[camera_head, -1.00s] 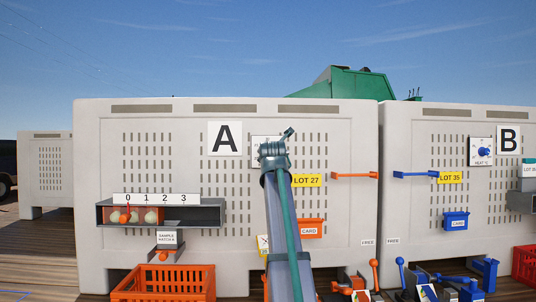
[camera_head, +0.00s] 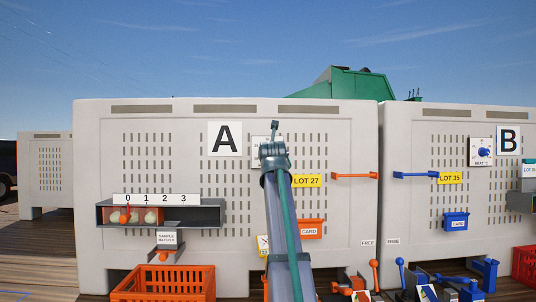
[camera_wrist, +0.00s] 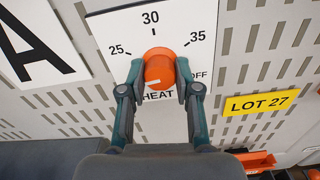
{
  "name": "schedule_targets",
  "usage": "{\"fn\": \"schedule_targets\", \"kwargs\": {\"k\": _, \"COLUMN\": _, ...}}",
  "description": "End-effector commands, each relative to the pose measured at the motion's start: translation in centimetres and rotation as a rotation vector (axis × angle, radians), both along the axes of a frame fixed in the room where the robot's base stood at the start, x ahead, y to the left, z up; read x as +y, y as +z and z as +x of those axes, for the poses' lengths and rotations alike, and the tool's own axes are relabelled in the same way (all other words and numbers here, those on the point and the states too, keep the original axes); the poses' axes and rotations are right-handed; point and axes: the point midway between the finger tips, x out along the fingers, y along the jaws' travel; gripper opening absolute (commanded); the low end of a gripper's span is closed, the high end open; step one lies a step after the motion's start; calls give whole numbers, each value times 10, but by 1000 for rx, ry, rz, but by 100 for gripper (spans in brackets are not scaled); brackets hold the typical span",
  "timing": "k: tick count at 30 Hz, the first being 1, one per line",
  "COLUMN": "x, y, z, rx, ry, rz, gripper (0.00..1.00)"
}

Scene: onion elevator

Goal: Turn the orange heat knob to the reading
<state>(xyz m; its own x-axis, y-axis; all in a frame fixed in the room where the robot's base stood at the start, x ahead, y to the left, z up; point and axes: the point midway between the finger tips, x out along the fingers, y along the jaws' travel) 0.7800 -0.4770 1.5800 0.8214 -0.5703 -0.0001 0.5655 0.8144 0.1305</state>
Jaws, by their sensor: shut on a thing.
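The orange heat knob (camera_wrist: 160,66) is in the wrist view, on a white dial plate (camera_wrist: 110,25) marked 25, 30, 35, OFF and HEAT. My gripper (camera_wrist: 158,84) is shut on the knob, with one finger on each side. A short white mark shows on the knob's lower left front; I cannot tell surely which number the knob points to. In the head view my gripper (camera_head: 271,148) is at the plate (camera_head: 259,141) on box A and hides the knob.
A yellow-edged gauge (camera_head: 263,243), too small to read, is low on box A (camera_head: 330,140), partly behind my arm. A yellow LOT 27 label (camera_head: 307,180) and an orange rail (camera_head: 354,175) are to the right. Box B has a blue knob (camera_head: 484,151).

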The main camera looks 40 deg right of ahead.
Motion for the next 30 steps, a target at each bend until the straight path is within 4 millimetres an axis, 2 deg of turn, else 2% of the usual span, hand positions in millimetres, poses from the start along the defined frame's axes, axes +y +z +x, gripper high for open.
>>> {"fn": "schedule_targets", "kwargs": {"k": 10, "x": 0, "y": 0, "z": 0, "rx": 1, "ry": 0, "rz": -2, "gripper": 0}}
{"fn": "schedule_targets", "kwargs": {"k": 11, "x": 0, "y": 0, "z": 0, "rx": 1, "ry": 0, "rz": -2, "gripper": 34}}
{"fn": "schedule_targets", "kwargs": {"k": 15, "x": 0, "y": 0, "z": 0, "rx": 1, "ry": 0, "rz": -2, "gripper": 57}}
{"fn": "schedule_targets", "kwargs": {"k": 25, "x": 1, "y": 0, "z": -1, "rx": 1, "ry": 0, "rz": -1, "gripper": 57}}
{"fn": "schedule_targets", "kwargs": {"k": 30, "x": 9, "y": -1, "z": -13, "rx": 0, "ry": 0, "rz": -1, "gripper": 57}}
